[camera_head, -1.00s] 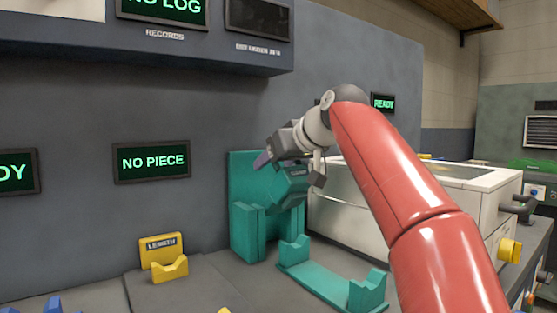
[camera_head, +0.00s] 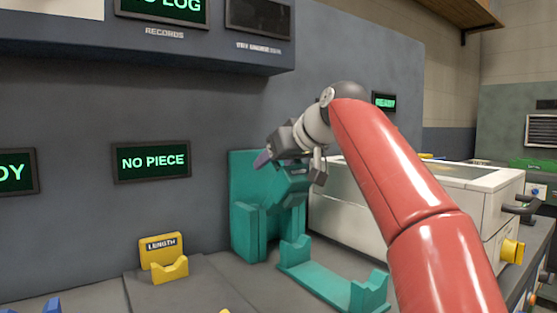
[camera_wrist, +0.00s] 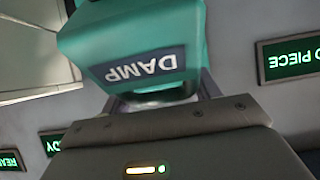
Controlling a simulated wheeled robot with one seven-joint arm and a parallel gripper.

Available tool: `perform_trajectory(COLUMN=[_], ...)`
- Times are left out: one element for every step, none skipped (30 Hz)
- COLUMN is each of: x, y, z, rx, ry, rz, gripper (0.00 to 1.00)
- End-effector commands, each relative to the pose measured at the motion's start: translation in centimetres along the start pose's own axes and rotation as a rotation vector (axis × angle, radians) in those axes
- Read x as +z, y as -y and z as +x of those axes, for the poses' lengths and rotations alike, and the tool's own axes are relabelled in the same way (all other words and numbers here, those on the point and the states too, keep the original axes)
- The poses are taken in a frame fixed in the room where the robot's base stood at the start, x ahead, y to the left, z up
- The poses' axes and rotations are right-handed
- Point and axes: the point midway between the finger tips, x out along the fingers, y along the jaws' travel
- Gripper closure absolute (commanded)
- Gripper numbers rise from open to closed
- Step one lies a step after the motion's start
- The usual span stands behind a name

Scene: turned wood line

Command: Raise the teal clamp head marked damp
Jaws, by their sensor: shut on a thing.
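The teal clamp head (camera_head: 290,186) is on the front of a teal upright stand (camera_head: 247,222) against the grey panel. In the wrist view the clamp head (camera_wrist: 130,35) fills the top middle, and its dark DAMP label reads upside down. My gripper (camera_head: 278,152) is at the top of the clamp head and shut on it. In the wrist view my gripper's body covers the bottom, so the jaw contact is mostly hidden. Below and to the right of the head, a teal cradle (camera_head: 325,281) with two notched posts stands empty.
A yellow LENGTH rest (camera_head: 163,262) stands to the left. A white box-shaped machine (camera_head: 345,205) stands behind the cradle on the right. A screen (camera_head: 151,161) reads NO PIECE. My red arm crosses the right side. The bench between the yellow rest and the teal stand is clear.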

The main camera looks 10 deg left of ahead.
Motion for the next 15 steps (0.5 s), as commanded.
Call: perform_trajectory(x=[0.63, 0.64, 0.64, 0.64, 0.64, 0.65, 0.65, 0.65, 0.65, 0.65, 0.65, 0.66, 0.66, 0.66, 0.64], y=[-0.19, -0.19, -0.19, -0.19, -0.19, -0.19, -0.19, -0.19, -0.19, -0.19, -0.19, -0.19, -0.19, -0.19, -0.19], z=[0.69, 0.69, 0.69, 0.69, 0.69, 0.69, 0.69, 0.69, 0.69, 0.69, 0.69, 0.69, 0.69, 0.69, 0.67], rx=[-0.003, -0.003, -0.003, -0.003, -0.003, -0.003, -0.003, -0.003, -0.003, -0.003, -0.003, -0.003, -0.003, -0.003, -0.003], ry=[0.019, 0.019, 0.019, 0.019, 0.019, 0.019, 0.019, 0.019, 0.019, 0.019, 0.019, 0.019, 0.019, 0.019, 0.019], rz=[0.005, 0.005, 0.005, 0.005, 0.005, 0.005, 0.005, 0.005, 0.005, 0.005, 0.005, 0.005, 0.005, 0.005, 0.005], gripper=[0.79, 0.79, 0.79, 0.79, 0.79, 0.79, 0.79, 0.79, 0.79, 0.79, 0.79, 0.79, 0.79, 0.37, 0.32])
